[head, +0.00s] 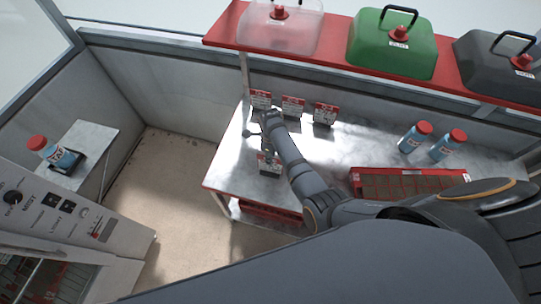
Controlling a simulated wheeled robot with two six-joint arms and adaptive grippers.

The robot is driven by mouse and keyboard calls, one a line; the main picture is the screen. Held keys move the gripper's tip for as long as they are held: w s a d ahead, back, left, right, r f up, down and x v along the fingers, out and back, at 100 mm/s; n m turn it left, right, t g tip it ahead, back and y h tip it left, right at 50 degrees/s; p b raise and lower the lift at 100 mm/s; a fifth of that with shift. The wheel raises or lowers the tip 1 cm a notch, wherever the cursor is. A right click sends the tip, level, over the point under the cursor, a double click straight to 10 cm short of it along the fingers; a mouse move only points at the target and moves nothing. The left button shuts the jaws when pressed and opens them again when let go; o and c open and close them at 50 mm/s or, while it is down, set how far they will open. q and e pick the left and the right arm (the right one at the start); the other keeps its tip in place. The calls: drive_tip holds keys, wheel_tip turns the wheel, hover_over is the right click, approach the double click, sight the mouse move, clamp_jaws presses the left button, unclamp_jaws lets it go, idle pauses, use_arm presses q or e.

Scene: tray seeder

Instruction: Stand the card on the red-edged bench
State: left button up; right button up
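A small card (269,165) with a red and white face and a dark lower edge shows near the front left part of the red-edged bench (235,172). It looks upright, at or just above the grey bench top; I cannot tell if its foot touches. My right gripper (266,146) is directly over the card's top edge, reaching down from my arm. Its fingers are small and dark here, so whether they grip the card is unclear. My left gripper is out of view.
Three similar cards (292,106) stand along the bench's back. Two blue bottles (414,137) and a red tray (410,182) are to the right. A red shelf (330,52) with lidded domes overhangs behind.

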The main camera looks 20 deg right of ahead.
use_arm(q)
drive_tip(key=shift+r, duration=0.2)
use_arm(e)
wheel_tip(320, 180, up, 6)
drive_tip(key=shift+f, duration=0.2)
